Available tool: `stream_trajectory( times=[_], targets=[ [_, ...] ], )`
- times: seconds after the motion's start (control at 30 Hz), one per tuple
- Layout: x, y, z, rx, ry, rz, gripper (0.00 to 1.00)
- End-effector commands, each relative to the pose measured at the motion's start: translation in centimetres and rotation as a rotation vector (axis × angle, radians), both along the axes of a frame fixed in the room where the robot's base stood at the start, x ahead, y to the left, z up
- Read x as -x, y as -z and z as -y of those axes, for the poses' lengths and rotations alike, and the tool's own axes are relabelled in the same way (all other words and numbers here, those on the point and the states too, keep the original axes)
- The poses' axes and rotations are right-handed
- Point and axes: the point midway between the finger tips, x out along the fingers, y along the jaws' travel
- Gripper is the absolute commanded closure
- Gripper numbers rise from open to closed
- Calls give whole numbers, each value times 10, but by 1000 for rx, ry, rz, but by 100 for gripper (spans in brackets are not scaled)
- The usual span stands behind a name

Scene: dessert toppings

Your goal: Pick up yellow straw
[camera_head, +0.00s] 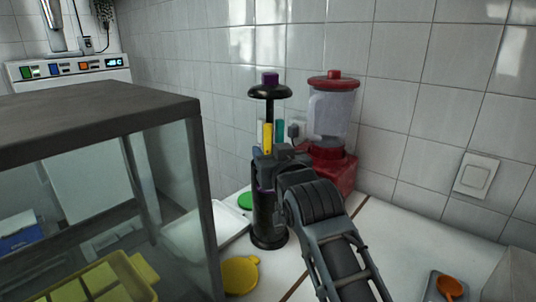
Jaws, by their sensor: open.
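The yellow straw (267,138) stands upright in a black straw dispenser (268,242) with a wide black cap and purple knob. A teal straw (279,132) stands just to its right. My gripper (268,158) is in front of the dispenser at the yellow straw's lower visible part. The jaws are open. My gripper and wrist hide the straw's lower part and the dispenser's middle. I cannot tell whether the straw is between the fingers.
A red blender (330,165) stands close behind and right. A glass case with a dark top (100,120) fills the left. A yellow lid (240,274), a green lid (245,200) and a white tray (228,222) lie nearby. An orange scoop (449,288) is at lower right.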

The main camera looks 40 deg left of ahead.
Motion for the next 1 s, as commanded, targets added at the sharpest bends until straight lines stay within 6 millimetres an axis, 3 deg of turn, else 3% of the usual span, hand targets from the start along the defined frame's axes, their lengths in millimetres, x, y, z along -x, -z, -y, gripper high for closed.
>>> stream_trajectory(
  times=[0.17, 0.7, 1.0],
  targets=[
    [0, 0, 0, 0, 0, 0, 49],
    [0, 0, 0, 0, 0, 0, 100],
    [0, 0, 0, 0, 0, 0, 100]
  ],
)
